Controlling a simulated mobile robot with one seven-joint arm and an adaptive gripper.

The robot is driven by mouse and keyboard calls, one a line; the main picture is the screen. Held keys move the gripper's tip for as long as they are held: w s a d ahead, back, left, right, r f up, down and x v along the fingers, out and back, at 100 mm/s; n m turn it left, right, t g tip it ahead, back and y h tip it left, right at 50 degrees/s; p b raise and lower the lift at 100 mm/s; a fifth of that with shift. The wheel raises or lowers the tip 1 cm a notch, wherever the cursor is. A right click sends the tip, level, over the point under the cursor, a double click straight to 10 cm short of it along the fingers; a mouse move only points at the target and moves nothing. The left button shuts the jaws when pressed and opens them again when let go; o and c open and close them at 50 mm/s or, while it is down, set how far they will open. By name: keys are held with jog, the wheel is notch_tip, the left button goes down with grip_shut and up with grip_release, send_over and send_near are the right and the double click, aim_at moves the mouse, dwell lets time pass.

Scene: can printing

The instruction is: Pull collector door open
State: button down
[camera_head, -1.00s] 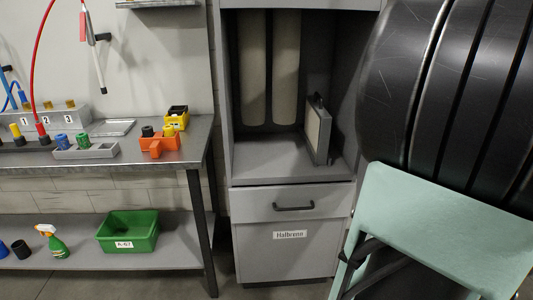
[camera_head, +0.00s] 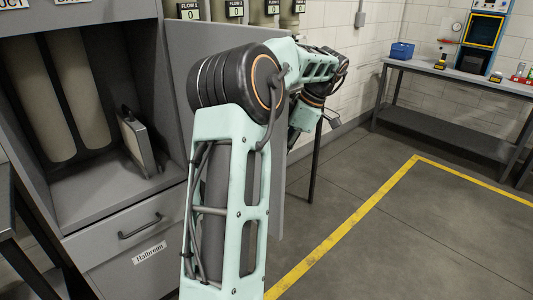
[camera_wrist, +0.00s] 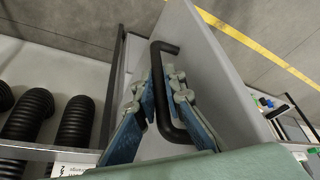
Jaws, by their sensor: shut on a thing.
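The collector door (camera_head: 180,60) is a grey panel standing swung out at the right side of the collector cabinet, so the interior is exposed. It also shows as a pale grey panel in the wrist view (camera_wrist: 217,75). Its black bar handle (camera_wrist: 161,100) lies between the blue-padded fingers of my gripper (camera_wrist: 162,85), which is shut on it. In the head view my arm reaches across the door to its far right side. The handle and my fingertips cannot be made out there.
The cabinet holds two pale filter tubes (camera_head: 82,90) and a tilted framed panel (camera_head: 137,140). A drawer (camera_head: 125,225) is below. Bare floor with a yellow line (camera_head: 350,225) lies right of the door. A workbench (camera_head: 460,78) stands at the back right.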

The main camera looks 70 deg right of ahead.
jog(key=shift+s+d+r+p, duration=0.1)
jog(key=shift+s+d+p, duration=0.1)
jog(key=shift+d+p, duration=0.6)
jog(key=shift+s+d+p, duration=0.2)
jog(key=shift+d+p, duration=0.1)
jog(key=shift+d, duration=0.95)
jog(key=c, duration=2)
grip_release()
jog(key=v, duration=1.2)
